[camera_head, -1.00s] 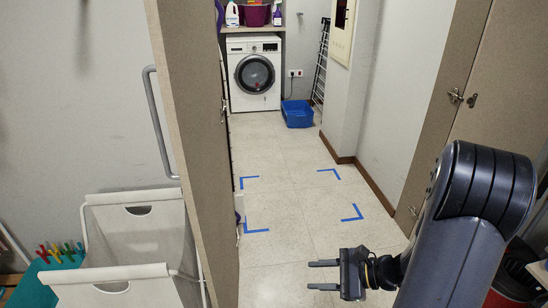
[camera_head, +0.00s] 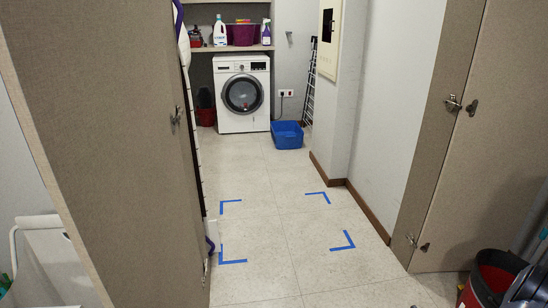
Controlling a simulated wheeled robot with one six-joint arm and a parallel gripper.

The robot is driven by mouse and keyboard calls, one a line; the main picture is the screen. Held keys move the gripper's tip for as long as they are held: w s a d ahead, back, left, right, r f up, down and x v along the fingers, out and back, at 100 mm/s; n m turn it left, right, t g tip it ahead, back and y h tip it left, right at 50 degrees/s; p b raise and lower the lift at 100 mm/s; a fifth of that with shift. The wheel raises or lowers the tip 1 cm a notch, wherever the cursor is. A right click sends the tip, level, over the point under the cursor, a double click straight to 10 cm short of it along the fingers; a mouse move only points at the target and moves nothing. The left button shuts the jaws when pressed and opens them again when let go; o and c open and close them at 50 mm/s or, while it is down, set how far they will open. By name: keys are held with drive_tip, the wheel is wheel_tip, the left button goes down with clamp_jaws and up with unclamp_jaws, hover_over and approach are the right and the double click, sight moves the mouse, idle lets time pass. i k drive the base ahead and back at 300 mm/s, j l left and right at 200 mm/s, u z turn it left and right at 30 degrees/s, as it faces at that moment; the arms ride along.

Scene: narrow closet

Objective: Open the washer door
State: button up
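The white washer (camera_head: 242,92) stands at the far end of the closet, under a shelf. Something red shows faintly through the glass. The control panel is along the washer's top front. My gripper and arm are not in view now. The washer is well ahead of me, across the floor.
A blue basin (camera_head: 287,134) sits on the floor right of the washer. An open door panel (camera_head: 100,130) stands left, another (camera_head: 440,140) right. Blue tape corners (camera_head: 233,261) mark the floor. A red-black bucket (camera_head: 490,280) is at lower right. The middle floor is clear.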

sight(237, 78)
drive_tip(key=i+l, duration=0.2)
drive_tip(key=i, duration=0.2)
drive_tip(key=i+l, duration=0.2)
drive_tip(key=i, duration=0.25)
drive_tip(key=i+l, duration=0.2)
drive_tip(key=i, duration=0.2)
drive_tip(key=i+l, duration=0.2)
drive_tip(key=i, duration=0.25)
drive_tip(key=i+u, duration=0.2)
drive_tip(key=i, duration=0.65)
drive_tip(key=i+l+u, duration=0.2)
drive_tip(key=i, duration=0.6)
drive_tip(key=i+u, duration=0.2)
drive_tip(key=i, duration=1.55)
drive_tip(key=i+z, duration=0.15)
drive_tip(key=i, duration=0.7)
drive_tip(key=i+j+z, duration=0.15)
drive_tip(key=i, duration=1.9)
drive_tip(key=l+z, duration=0.05)
